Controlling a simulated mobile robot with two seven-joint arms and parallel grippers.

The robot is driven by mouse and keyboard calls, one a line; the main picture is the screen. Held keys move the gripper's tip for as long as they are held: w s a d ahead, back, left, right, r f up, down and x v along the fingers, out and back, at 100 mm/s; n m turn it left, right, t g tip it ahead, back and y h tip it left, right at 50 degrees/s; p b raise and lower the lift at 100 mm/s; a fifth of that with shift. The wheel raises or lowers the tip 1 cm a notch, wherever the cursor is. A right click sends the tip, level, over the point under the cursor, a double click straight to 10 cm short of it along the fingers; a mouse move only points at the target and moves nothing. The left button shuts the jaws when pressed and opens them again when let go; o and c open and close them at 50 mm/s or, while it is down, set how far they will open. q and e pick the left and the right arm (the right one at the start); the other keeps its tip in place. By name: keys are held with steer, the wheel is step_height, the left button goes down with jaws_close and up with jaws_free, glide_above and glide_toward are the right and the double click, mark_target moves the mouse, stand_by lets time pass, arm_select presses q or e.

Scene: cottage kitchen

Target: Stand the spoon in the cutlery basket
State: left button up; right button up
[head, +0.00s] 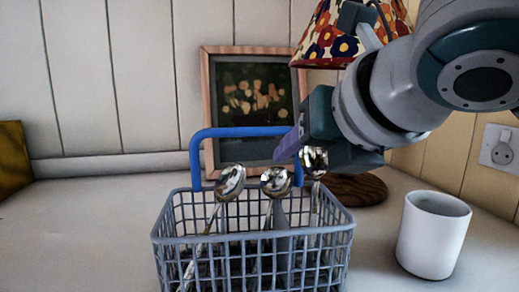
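The cutlery basket (252,241) is a blue-grey wire basket with a bright blue handle, standing on the counter at the lower middle. Three metal spoons stand in it, bowls up: one leaning at the left (230,182), one in the middle (274,182) and one at the right (314,160). The right spoon's handle runs down inside the basket. My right gripper (317,152) reaches in from the upper right, its fingers spread on either side of the right spoon's bowl; any contact is unclear. My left gripper is out of view.
A white mug (433,235) stands right of the basket. A framed picture (252,99) leans on the wall behind. A lamp with a flowered shade (325,37) and wooden base (358,189) is behind my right gripper. The counter left of the basket is clear.

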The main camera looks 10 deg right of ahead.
steer(key=o, duration=0.4)
steer(key=shift+o, duration=0.2)
steer(key=p+v, duration=0.5)
steer(key=v, duration=0.5)
stand_by(0.5)
